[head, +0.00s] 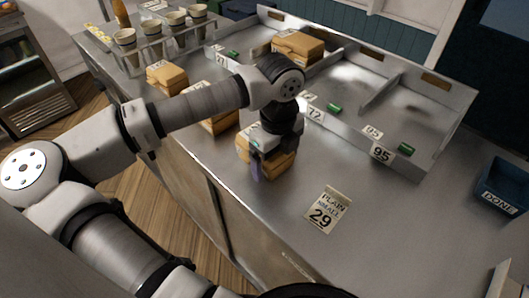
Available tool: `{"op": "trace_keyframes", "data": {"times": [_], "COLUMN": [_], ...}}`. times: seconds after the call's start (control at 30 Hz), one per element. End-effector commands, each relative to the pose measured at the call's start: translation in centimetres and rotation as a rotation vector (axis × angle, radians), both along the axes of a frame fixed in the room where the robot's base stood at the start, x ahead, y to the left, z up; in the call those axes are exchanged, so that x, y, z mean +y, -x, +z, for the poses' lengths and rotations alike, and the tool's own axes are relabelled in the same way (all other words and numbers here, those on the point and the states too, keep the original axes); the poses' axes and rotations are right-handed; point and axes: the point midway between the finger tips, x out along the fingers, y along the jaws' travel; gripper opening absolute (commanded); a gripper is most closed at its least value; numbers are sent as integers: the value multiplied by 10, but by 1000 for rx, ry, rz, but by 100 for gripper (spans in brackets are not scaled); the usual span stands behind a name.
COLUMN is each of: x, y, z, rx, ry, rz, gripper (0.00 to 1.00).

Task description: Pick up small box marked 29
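A cardboard box (281,168) stands on the steel counter near its front edge, with my gripper (262,160) right over it. One dark finger reaches down the box's near side; the other finger is hidden, so I cannot tell whether the gripper grips the box. My wrist covers much of the box's top, and I can read no number on it. A card (328,210) reading "PLAIN SMALL 29" lies to the right of the box. Two more boxes stand farther back-left on the counter: a small one (166,77) and one partly under my arm (217,122).
A divided metal tray (455,118) runs along the back, with number tags, green pieces and a box (298,46) in one compartment. A rack of paper cups (128,52) stands at the back left. A blue "DONE" bin (503,187) is at the right. The counter around the card is clear.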

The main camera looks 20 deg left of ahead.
Motion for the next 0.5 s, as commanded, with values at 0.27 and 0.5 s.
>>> {"op": "trace_keyframes", "data": {"times": [0.27, 0.5], "x": [0, 0], "y": [0, 0], "z": [0, 1], "rx": [0, 0], "ry": [0, -1], "rz": [0, 0], "gripper": [52, 45]}}
